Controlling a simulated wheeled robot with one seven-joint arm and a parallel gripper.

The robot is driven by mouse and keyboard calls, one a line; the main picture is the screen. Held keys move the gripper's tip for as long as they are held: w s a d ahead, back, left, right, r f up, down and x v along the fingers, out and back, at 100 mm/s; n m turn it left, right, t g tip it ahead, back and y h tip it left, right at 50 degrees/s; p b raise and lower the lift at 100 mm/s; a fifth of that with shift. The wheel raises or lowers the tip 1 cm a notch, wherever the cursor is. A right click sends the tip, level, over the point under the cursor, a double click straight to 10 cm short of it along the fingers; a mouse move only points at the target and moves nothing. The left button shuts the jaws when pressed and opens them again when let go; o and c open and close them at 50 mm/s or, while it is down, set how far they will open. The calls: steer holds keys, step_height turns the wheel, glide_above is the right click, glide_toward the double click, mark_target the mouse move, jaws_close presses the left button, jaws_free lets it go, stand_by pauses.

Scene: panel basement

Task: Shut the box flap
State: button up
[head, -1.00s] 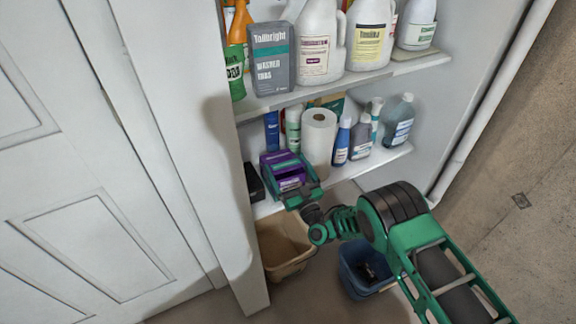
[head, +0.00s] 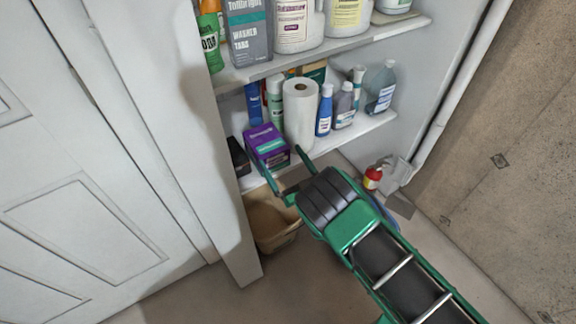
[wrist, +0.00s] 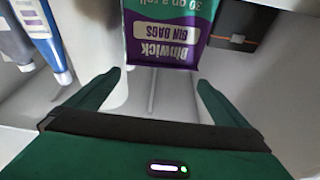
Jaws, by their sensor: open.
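The purple bin bags box (head: 267,145) stands on the lower shelf, left of the paper roll. Its top looks flat in the head view, with no raised flap that I can make out. In the wrist view the box (wrist: 165,38) appears upside down, beyond the fingertips, with its label facing me. My gripper (head: 286,167) is open and empty, just in front of the box and apart from it. Both fingers also show in the wrist view, with clear space between them (wrist: 159,80). The rear of the box is hidden.
The lower shelf (head: 335,138) also holds a paper roll (head: 299,115), several bottles and a dark box (head: 238,157) at left. The upper shelf (head: 310,55) is crowded.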

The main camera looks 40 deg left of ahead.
steer(key=shift+v, duration=1.05)
steer(key=shift+w, duration=0.15)
